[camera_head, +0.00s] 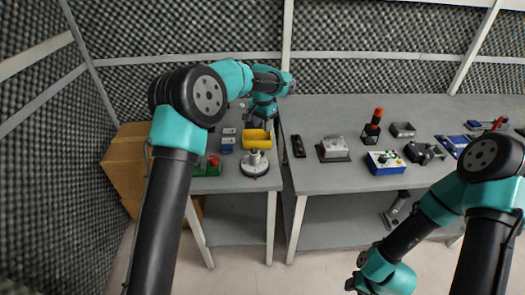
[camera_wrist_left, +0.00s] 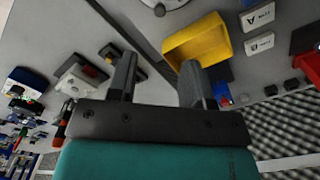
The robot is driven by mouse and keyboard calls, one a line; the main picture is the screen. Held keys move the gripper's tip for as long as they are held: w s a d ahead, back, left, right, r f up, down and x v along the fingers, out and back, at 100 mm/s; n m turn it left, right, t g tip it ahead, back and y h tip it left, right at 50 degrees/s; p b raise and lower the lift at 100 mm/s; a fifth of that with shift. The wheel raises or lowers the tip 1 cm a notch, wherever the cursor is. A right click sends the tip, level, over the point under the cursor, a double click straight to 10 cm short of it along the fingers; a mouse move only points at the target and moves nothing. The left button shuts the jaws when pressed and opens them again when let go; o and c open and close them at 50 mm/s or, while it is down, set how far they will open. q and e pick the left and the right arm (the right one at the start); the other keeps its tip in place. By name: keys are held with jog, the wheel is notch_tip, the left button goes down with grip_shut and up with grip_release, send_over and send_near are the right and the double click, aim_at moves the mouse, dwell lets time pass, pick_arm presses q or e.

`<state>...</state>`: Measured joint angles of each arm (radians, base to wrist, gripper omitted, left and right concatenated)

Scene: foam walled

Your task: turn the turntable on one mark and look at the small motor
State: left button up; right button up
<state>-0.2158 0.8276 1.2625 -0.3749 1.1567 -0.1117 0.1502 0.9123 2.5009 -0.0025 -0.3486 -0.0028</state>
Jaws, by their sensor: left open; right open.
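In the left wrist view only part of the turntable (camera_wrist_left: 163,6) shows at the top edge. My left gripper (camera_head: 262,123) is over the back of this table, behind the turntable and near the yellow bin. In the left wrist view its two fingers (camera_wrist_left: 155,86) are apart with nothing between them. My right arm's wrist shows at the bottom edge; its fingers are out of frame.
The yellow bin (camera_head: 258,143) stands just behind the turntable. Small blue-grey boxes (camera_head: 228,145) and a green board with a red button (camera_head: 208,166) are to the left. The right table holds a grey box (camera_head: 333,149), a blue control box (camera_head: 385,162) and other devices.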

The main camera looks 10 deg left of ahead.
aim_at(262, 152)
pick_arm(q)
notch_tip(262, 152, down, 13)
jog(key=shift+f, duration=0.2)
dwell(0.3)
grip_shut()
dwell(0.4)
